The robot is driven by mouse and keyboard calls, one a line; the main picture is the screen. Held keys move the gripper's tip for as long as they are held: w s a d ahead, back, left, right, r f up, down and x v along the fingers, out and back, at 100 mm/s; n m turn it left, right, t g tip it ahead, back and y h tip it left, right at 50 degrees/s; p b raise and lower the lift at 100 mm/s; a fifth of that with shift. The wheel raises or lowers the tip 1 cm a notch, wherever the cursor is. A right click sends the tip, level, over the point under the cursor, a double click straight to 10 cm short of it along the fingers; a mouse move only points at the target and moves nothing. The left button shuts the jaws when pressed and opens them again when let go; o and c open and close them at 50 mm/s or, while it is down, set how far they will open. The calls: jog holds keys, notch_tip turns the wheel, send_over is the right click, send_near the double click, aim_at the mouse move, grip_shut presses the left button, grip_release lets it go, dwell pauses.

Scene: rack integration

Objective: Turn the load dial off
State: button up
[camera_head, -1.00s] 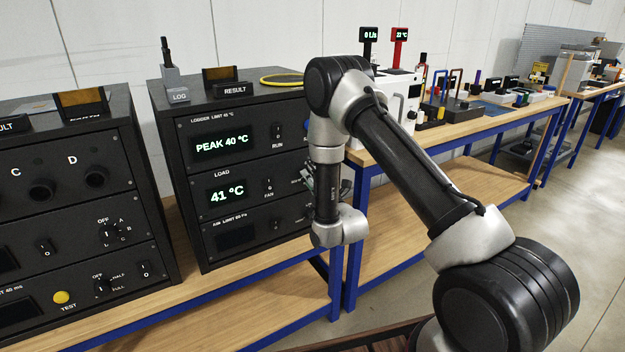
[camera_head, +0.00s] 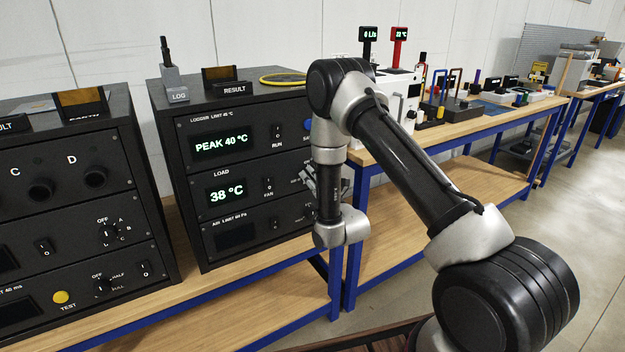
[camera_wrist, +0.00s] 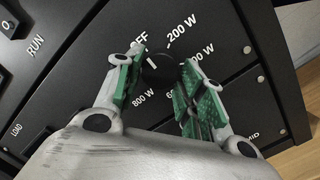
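The load dial (camera_wrist: 158,68) is a black round knob on the dark rack panel in the wrist view. Its white mark points up and left, toward the partly covered OFF label. Labels of 200 W to 800 W ring it, some partly hidden by the fingers. My gripper (camera_wrist: 163,82) is open, with one green-padded finger on each side of the dial; whether a pad touches it I cannot tell. In the head view my gripper (camera_head: 318,187) is in front of the rack's right side, and my arm hides the dial. The LOAD display (camera_head: 226,191) reads 38 °C.
The logger display (camera_head: 222,144) reads PEAK 40 °C. A RUN switch (camera_head: 278,130), a FAN switch (camera_head: 267,184) and a blue button (camera_head: 308,125) are on the same rack. A second rack (camera_head: 70,215) stands at left. A wooden bench (camera_head: 440,135) extends behind my arm.

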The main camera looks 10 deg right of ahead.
jog(key=shift+o, duration=1.4)
jog(key=v, duration=0.7)
jog(key=shift+s, duration=0.25)
